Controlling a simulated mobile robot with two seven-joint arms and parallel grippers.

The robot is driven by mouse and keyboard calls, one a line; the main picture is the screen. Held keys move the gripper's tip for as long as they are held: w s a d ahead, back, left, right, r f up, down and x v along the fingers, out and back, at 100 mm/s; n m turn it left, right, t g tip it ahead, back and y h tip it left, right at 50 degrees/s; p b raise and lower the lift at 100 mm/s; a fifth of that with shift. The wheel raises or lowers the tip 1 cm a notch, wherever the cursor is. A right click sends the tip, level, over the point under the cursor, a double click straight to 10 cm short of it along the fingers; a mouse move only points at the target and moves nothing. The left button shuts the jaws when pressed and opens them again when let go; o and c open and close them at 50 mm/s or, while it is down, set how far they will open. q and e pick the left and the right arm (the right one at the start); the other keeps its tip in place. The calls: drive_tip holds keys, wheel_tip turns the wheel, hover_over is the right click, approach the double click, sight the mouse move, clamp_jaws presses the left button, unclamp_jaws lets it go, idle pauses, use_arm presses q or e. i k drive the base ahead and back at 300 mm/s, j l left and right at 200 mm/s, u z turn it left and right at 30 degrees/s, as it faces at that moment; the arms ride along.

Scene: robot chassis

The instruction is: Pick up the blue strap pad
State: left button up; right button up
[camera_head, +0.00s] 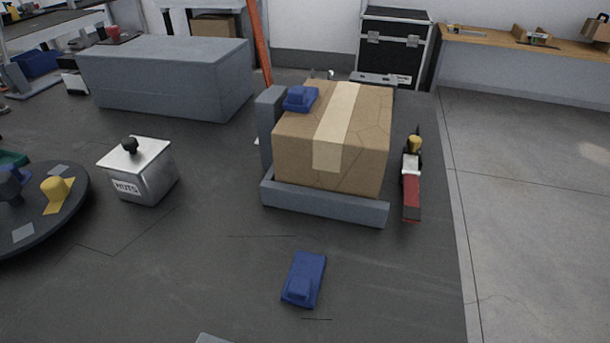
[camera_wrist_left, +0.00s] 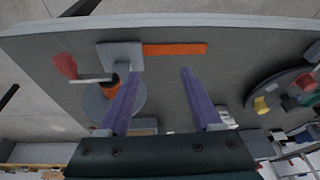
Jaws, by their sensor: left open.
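One blue strap pad (camera_head: 303,279), a flat block with a raised part, lies on the dark grey table at the front centre in the head view. Another blue pad (camera_head: 300,98) sits on top of a taped cardboard box (camera_head: 290,150), near its back left corner. The box rests in a grey corner holder (camera_head: 325,207). My left gripper (camera_wrist_left: 160,72) shows in the left wrist view with its two purple fingers apart and nothing between them. No blue strap pad can be made out in that view. Neither gripper shows in the head view.
A metal nuts box (camera_head: 140,172) and a round dark tray (camera_head: 60,235) with coloured pieces stand to the left. A red-and-white tool (camera_head: 411,185) is right of the cardboard box. The left wrist view shows an orange bar (camera_wrist_left: 175,49) and a grey disc. Table around the front pad is clear.

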sight(301, 287)
drive_tip(key=i+j+z, duration=0.1)
drive_tip(key=j+z, duration=0.2)
drive_tip(key=z, duration=0.15)
drive_tip(key=j+z, duration=1.1)
drive_tip(key=z, duration=0.2)
